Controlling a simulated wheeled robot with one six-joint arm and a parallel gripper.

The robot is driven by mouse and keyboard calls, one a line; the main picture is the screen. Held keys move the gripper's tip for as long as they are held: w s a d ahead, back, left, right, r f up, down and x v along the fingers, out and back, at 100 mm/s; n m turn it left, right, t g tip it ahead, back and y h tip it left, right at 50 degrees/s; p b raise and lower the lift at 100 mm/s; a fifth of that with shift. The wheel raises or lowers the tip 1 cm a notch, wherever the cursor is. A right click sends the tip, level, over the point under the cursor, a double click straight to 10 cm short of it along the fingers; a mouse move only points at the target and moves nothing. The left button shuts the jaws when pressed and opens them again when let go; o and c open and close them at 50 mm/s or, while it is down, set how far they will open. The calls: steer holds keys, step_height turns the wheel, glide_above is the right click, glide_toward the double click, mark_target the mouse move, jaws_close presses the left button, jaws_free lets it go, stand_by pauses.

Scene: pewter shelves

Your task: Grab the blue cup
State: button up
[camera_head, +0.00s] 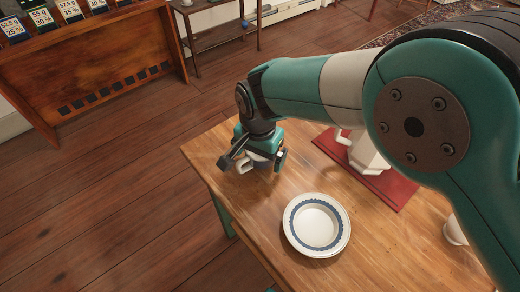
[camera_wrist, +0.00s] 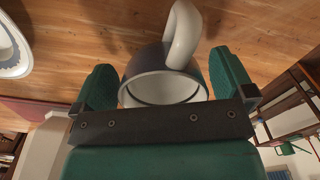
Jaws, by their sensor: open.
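The cup (camera_wrist: 165,88) shows in the wrist view with a dark grey-blue outside, a pale inside and a white handle (camera_wrist: 183,35).
A white plate with a blue band (camera_head: 316,225) lies on the table (camera_head: 230,185). A red mat (camera_head: 390,189) holds a white faceted vessel (camera_head: 362,153), partly behind my arm. Another white vessel (camera_head: 454,231) stands at the right. A wooden cabinet (camera_head: 90,65) is at the upper left.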

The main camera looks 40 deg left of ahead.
steer(key=shift+f, duration=0.4)
steer(key=shift+c, duration=0.5)
steer(key=c, duration=0.7)
steer(key=shift+c, duration=0.7)
steer(key=shift+r, duration=0.1)
